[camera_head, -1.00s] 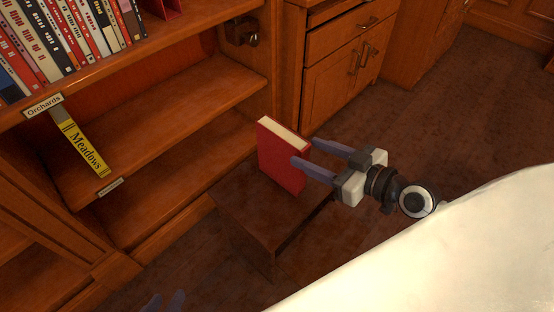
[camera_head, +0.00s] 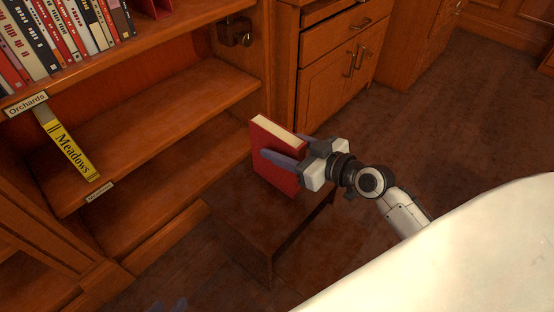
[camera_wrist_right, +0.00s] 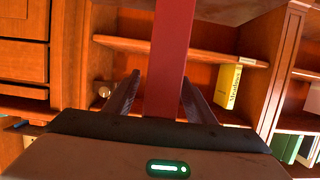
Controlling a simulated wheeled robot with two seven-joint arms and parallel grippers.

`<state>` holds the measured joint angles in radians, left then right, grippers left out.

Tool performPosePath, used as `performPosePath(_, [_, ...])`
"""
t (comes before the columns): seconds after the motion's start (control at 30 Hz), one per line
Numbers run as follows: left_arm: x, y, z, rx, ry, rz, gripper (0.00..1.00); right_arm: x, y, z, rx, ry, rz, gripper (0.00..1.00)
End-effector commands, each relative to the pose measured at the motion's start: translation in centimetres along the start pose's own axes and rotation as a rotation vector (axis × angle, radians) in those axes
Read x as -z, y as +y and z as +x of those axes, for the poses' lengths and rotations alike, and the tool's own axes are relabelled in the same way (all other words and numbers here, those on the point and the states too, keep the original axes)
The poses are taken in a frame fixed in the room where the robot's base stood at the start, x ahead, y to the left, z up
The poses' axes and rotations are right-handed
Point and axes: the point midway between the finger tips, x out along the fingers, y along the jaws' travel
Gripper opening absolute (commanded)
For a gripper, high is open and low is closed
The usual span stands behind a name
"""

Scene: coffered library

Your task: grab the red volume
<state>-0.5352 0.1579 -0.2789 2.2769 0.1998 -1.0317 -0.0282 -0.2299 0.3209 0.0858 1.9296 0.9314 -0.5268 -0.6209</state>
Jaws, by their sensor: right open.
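The red volume (camera_head: 270,172) stands upright on a small dark wooden stool (camera_head: 246,226), its cream page edges facing up. My right gripper (camera_head: 284,152) is open, with one finger along the near face of the book and the other behind it, partly hidden. In the right wrist view the red volume (camera_wrist_right: 170,62) stands between the two spread fingers, with a gap visible on its left side. My left gripper (camera_head: 172,305) barely shows as dark bluish tips at the bottom edge; its jaw state is unclear.
A bookcase (camera_head: 180,100) on the left holds a row of books above and a yellow "Meadows" book (camera_head: 66,146) lying tilted on a lower shelf. A wooden cabinet (camera_head: 335,65) stands behind. A pale rounded surface (camera_head: 460,255) fills the lower right. Dark floor is open at right.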

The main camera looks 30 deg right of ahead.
Motion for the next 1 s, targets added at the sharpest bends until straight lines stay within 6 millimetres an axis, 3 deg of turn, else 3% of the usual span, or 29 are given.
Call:
performPosePath(0.13, [0.2,0.2,0.0,-0.010,0.014,-0.004,0.31,-0.1,0.0,1.7,0.000,0.000,0.000,0.50])
performPosePath(0.37, [0.3,0.3,0.0,-0.011,0.015,-0.005,0.31,-0.1,0.0,1.8,0.001,-0.002,-0.001,0.50])
performPosePath(0.4, [0.3,0.3,0.0,-0.011,0.015,-0.005,0.31,-0.1,0.0,1.8,0.001,-0.002,-0.001,0.48])
performPosePath(0.7, [0.3,0.3,0.0,-0.011,0.016,-0.005,0.31,-0.1,0.0,1.8,0.000,-0.002,-0.001,0.00])
performPosePath(1.0, [0.3,0.3,0.0,-0.010,0.016,-0.005,0.31,-0.1,0.0,1.8,0.000,-0.002,-0.001,0.00])
